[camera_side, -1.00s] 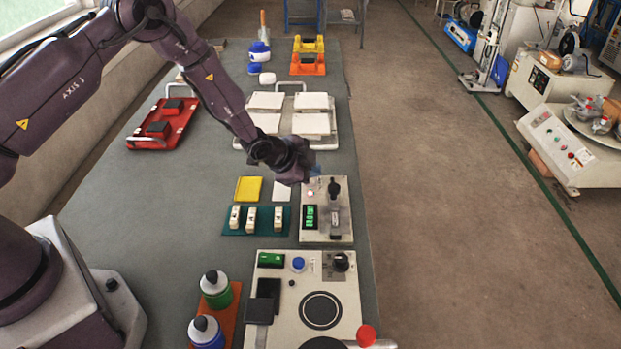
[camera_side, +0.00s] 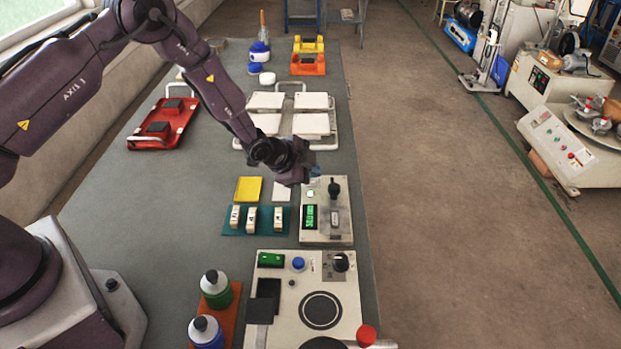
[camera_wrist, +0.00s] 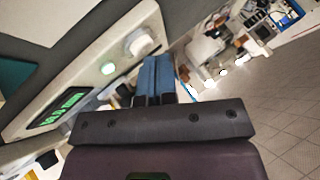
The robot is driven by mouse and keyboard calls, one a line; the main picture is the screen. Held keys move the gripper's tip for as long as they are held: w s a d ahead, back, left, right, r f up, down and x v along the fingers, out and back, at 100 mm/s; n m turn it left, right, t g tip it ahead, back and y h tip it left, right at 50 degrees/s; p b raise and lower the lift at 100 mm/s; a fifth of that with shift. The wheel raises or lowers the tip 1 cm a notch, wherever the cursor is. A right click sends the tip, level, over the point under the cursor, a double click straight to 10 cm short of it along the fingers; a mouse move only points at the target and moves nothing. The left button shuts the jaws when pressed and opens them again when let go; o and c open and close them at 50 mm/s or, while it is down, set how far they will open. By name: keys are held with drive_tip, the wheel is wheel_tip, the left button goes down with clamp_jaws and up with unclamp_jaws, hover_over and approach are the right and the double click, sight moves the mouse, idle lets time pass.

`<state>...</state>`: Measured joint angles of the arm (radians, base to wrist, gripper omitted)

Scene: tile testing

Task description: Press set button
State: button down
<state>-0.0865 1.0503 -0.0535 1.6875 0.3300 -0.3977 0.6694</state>
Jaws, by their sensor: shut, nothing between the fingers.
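A pale instrument box (camera_side: 342,232) with a green lit display (camera_side: 309,217) stands at the right edge of the table. A small lamp or button (camera_side: 311,194) on it glows green. My gripper (camera_side: 314,171) is at the box's far end, its blue fingertips just beyond the small light. In the wrist view the blue fingers (camera_wrist: 153,68) are together and empty, over the panel. A round white button or knob (camera_wrist: 138,42) lies just past the tips, and a smaller round one (camera_wrist: 107,68) is to their left. I cannot tell which is the set button or whether the tips touch one.
A black-handled lever (camera_side: 334,188) stands on the box's right side. A teal mat (camera_side: 262,228) with several white blocks and a yellow pad (camera_side: 248,189) lie to the left. A larger panel (camera_side: 282,322) is nearer. White tiles on a rack (camera_side: 311,124) stand behind.

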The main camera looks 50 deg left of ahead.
drive_tip(key=shift+r, duration=0.6)
drive_tip(key=shift+r, duration=0.15)
drive_tip(key=shift+r, duration=2.4)
